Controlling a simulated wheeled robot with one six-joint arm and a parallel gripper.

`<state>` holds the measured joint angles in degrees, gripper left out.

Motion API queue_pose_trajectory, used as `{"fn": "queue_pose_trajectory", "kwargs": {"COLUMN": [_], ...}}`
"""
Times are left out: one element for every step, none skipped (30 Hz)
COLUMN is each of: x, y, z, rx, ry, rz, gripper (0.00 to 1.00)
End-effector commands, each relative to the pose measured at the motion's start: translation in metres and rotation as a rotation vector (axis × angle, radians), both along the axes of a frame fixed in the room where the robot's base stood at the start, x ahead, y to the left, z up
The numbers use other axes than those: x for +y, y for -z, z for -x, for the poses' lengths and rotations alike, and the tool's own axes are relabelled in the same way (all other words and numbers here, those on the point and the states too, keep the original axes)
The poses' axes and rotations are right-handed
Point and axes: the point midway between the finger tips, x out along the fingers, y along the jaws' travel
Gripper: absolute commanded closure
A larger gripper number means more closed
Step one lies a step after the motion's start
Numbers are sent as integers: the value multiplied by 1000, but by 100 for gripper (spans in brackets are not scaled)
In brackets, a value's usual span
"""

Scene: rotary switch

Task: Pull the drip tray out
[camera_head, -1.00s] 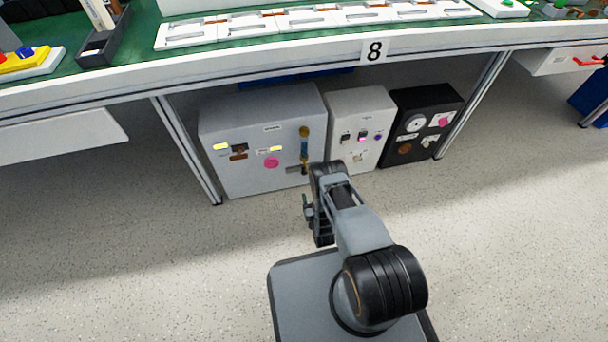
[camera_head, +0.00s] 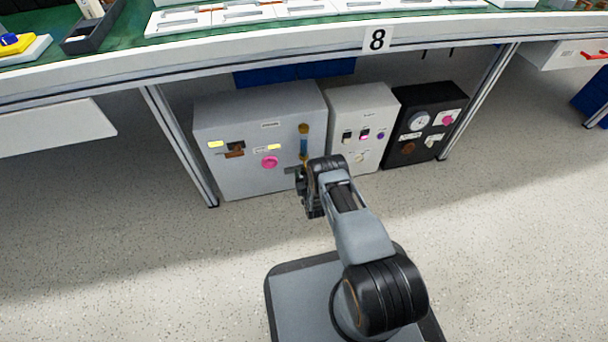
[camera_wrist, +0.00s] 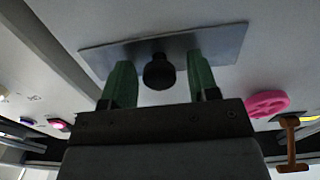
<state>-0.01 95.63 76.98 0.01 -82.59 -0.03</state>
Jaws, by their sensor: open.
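In the wrist view a flat grey plate (camera_wrist: 225,45) with a short black knob (camera_wrist: 158,72) lies on the pale cabinet face; I take it for the drip tray's front. My gripper (camera_wrist: 160,78) is open, with one green finger on each side of the knob in the picture. I cannot tell whether the fingers touch the knob or how deep they reach. In the head view my gripper (camera_head: 303,192) is at the lower right of the large grey cabinet (camera_head: 235,180), mostly hidden by my arm. The plate's edge (camera_head: 292,170) just shows there.
The cabinet face carries a pink wheel (camera_head: 269,162) and a brown handle (camera_head: 234,150). A white box (camera_head: 360,110) and a black box (camera_head: 430,110) stand to its right. A table leg (camera_head: 180,145) is left of the cabinet, and the tabletop edge (camera_head: 230,62) runs above.

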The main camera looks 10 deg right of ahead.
Motion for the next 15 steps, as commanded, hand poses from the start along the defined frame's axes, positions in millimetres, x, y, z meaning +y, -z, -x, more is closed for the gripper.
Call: {"fn": "queue_pose_trajectory", "kwargs": {"x": [0,0,0,0,0,0,0,0,0,0,0,0,0,0,0], "y": [0,0,0,0,0,0,0,0,0,0,0,0,0,0,0], "z": [-1,-2,-2,-3,-3,-3,-3,-3,-3,-3,-3,-3,-3,-3,-3], "rx": [0,0,0,0,0,0,0,0,0,0,0,0,0,0,0], "ry": [0,0,0,0,0,0,0,0,0,0,0,0,0,0,0], "rz": [0,0,0,0,0,0,0,0,0,0,0,0,0,0,0], "gripper": [45,45,45,45,45,45,45,45,45,45,48,52,55,58,62]}}
